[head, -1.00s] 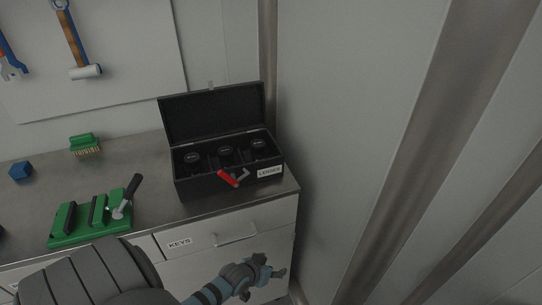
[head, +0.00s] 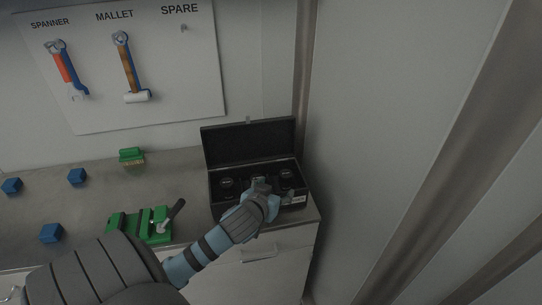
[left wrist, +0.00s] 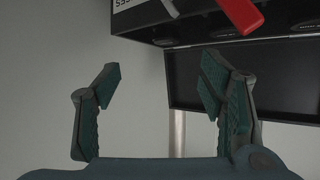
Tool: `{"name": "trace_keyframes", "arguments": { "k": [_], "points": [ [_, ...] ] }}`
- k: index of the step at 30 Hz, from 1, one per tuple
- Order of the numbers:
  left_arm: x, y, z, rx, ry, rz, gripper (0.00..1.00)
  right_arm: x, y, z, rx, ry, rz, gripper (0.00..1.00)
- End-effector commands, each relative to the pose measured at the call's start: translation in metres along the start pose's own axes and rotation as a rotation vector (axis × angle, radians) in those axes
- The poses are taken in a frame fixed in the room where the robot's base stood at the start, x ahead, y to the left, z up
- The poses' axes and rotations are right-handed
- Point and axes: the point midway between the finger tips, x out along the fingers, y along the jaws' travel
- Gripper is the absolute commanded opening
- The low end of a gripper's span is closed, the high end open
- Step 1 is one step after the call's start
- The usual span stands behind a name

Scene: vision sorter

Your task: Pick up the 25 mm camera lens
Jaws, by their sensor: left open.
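A black lens case (head: 216,206) stands at the right end of the worktop with its lid (head: 250,144) up. A left lens (head: 226,183) and a right lens (head: 287,174) show as dark round tops inside it. My gripper hides the middle of the case. The focal lengths are too small to read, so I cannot tell which lens is 25 mm. My left gripper (head: 276,188) is in front of the case, at its upper front edge. In the left wrist view its fingers (left wrist: 160,82) are spread and empty. The case (left wrist: 180,32) is at the upper right there. My right gripper is not in view.
A green fixture (head: 156,222) with a dark lever stands left of the case. A wall stands close on the right.

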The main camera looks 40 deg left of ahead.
Motion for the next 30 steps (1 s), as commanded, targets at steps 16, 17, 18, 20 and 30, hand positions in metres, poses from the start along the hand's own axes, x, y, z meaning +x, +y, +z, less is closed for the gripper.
{"name": "trace_keyframes", "arguments": {
  "k": [16, 17, 18, 20, 30],
  "points": [
    [0.101, -0.007, -0.001, -0.008, -0.002, -0.010, 0.64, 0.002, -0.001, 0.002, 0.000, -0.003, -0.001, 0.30],
    [0.107, -0.009, -0.001, -0.008, -0.003, -0.011, 0.64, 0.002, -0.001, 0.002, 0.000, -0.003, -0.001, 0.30],
    [0.116, -0.011, -0.002, -0.009, -0.003, -0.012, 0.64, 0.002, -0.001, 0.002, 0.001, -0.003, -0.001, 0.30],
    [0.127, -0.013, -0.003, -0.009, -0.003, -0.010, 0.64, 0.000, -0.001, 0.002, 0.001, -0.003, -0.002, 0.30],
    [0.142, -0.012, -0.002, -0.007, -0.002, -0.008, 0.62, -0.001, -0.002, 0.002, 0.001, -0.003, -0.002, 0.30]
  ]
}}
